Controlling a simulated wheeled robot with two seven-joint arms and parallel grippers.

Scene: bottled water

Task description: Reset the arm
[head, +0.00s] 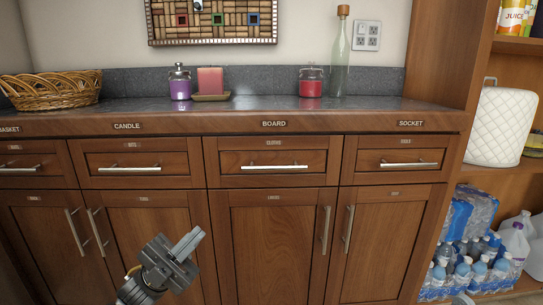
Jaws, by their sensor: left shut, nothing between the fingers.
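My left gripper (187,243) shows at the lower middle-left in the head view, in front of the lower cabinet doors. Its fingers are together and hold nothing. It points up and to the right, below the counter. Packs of bottled water (468,268) stand at the lower right, on the bottom of the open shelf unit.
A wooden cabinet (272,245) with drawers and bar handles spans the front. On its dark counter (250,104) stand a wicker basket (50,90), a pink candle (210,80), two jars and a glass bottle (339,65). A white quilted cover (501,125) sits on the right shelf.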

